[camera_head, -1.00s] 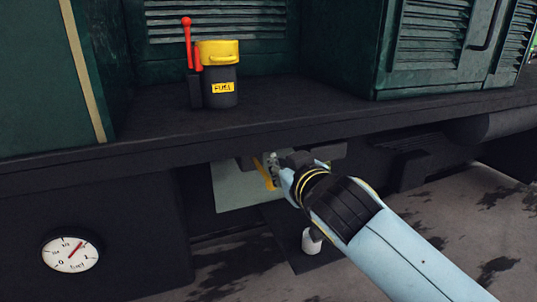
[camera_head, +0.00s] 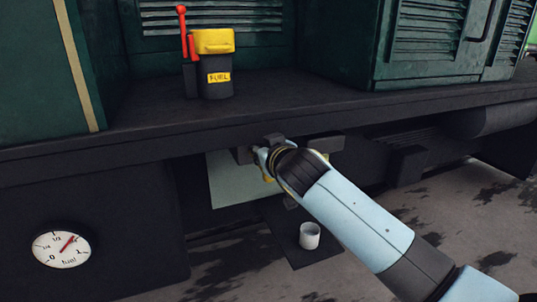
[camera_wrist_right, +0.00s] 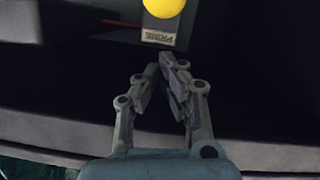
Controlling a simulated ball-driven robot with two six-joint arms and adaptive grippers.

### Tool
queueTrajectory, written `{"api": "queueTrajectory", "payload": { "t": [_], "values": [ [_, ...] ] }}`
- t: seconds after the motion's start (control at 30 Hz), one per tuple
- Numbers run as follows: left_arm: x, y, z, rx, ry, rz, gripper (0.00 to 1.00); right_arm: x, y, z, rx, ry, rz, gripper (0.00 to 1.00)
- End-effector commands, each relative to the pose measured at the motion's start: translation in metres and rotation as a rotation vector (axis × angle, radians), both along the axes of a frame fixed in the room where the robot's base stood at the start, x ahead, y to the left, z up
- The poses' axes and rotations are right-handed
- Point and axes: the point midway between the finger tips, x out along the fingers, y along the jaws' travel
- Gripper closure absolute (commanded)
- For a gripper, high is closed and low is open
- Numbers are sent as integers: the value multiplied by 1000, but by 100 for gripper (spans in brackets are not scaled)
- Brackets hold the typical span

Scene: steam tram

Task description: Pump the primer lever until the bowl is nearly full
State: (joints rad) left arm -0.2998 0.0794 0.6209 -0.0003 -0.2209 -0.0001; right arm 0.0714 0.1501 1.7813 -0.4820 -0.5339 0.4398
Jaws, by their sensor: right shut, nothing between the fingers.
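In the right wrist view a round yellow knob (camera_wrist_right: 163,8) shows at the top edge, above a small white label (camera_wrist_right: 161,39) that reads PRIME. The lever behind the knob is mostly out of frame. My right gripper (camera_wrist_right: 172,62) is shut and empty, its fingertips just below the label and apart from the knob. In the head view the right gripper (camera_head: 264,158) is under the tram's deck edge, and the arm hides most of the lever there. I cannot make out the bowl or its level. My left gripper is not in view.
A white cup (camera_head: 310,235) stands on a dark mat below my arm.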

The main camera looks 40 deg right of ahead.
Motion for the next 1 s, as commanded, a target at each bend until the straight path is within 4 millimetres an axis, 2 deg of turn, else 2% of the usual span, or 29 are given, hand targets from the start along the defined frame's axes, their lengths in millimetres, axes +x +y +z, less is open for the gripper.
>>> {"api": "queueTrajectory", "payload": {
  "t": [0.03,0.2,0.73,1.0],
  "values": [
    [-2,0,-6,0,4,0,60,-3,-2,-16,1,10,-1,100],
    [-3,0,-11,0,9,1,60,-4,-4,-30,0,7,1,100],
    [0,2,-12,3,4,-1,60,-4,-5,-33,0,4,0,100],
    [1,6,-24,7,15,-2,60,-5,-5,-40,-5,-15,0,100]
  ]
}}
